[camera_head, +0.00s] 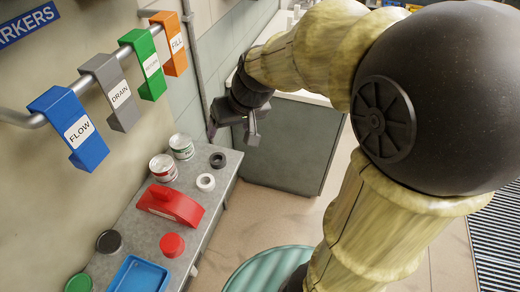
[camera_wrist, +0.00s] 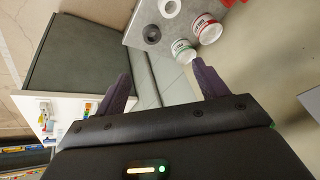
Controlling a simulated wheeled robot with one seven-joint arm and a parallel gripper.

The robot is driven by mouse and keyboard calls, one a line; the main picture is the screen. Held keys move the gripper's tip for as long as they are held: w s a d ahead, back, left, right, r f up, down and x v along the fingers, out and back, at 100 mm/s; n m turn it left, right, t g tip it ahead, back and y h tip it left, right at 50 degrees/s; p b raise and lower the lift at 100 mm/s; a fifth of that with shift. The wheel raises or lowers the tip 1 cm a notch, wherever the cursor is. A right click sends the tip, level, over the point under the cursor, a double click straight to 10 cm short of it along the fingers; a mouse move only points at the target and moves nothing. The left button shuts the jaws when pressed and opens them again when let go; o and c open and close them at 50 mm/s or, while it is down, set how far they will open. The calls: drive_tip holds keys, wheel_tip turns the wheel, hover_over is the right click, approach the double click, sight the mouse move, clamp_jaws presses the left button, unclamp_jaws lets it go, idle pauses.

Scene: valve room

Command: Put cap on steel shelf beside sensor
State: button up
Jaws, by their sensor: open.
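A grey steel shelf (camera_head: 142,222) runs along the wall at the left. A round red cap (camera_head: 171,245) sits on its near part. A dark round lid (camera_head: 108,241) and a green one (camera_head: 79,283) lie near its left edge; I cannot tell which piece the task calls the cap. I cannot pick out the sensor for sure. My gripper (camera_head: 232,132) is open and empty, beyond the far end of the shelf. In the wrist view its fingers (camera_wrist: 163,86) are spread, with nothing between them.
A red tool-like block (camera_head: 170,205), two cans (camera_head: 163,168) (camera_head: 181,146), a white ring (camera_head: 205,182), a black ring (camera_head: 217,160) and a blue tray (camera_head: 138,275) crowd the shelf. Labelled tags hang from a rail above. A green cabinet (camera_head: 293,145) stands behind.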

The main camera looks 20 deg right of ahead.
drive_tip(key=s+d+f+m+g+h, duration=0.1)
drive_tip(key=s+d+f, duration=0.3)
drive_tip(key=s+f, duration=0.4)
wheel_tip(320, 180, down, 4)
drive_tip(key=shift+s+r+g+h, duration=0.3)
drive_tip(key=shift+g+h, duration=0.2)
drive_tip(key=shift+h, duration=0.3)
drive_tip(key=shift+c, duration=0.4)
idle(0.8)
